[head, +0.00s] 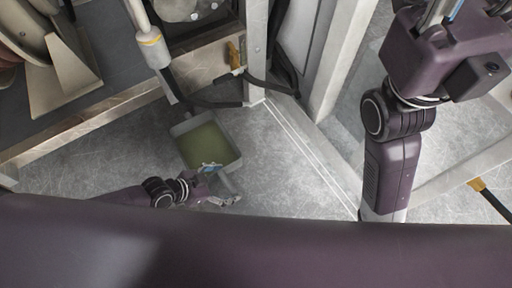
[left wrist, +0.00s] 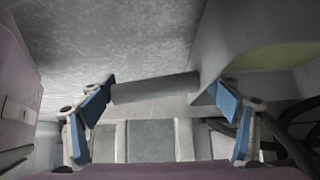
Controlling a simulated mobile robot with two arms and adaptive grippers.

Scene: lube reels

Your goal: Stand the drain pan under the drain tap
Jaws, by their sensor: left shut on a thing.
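The drain pan (head: 180,130) is a grey square tray with a greenish inside, at the middle left of the head view. I cannot tell whether it rests on the floor or hangs just above it. My left gripper (head: 218,184) is shut on the pan's handle at its near side. In the left wrist view the round grey handle (left wrist: 155,88) lies between the blue finger pads, with the pan wall (left wrist: 222,38) at right. What looks like the drain tap, with a yellow lever (head: 234,55), is beyond the pan to the right. My right gripper (head: 465,10) is cut off by the top edge.
A dark hose (head: 270,86) runs beside the tap near a pale upright post (head: 257,50). A reel (head: 25,35) stands on a dark shelf at upper left, its light edge (head: 95,118) low above the floor. Bare grey floor (head: 275,165) lies right of the pan.

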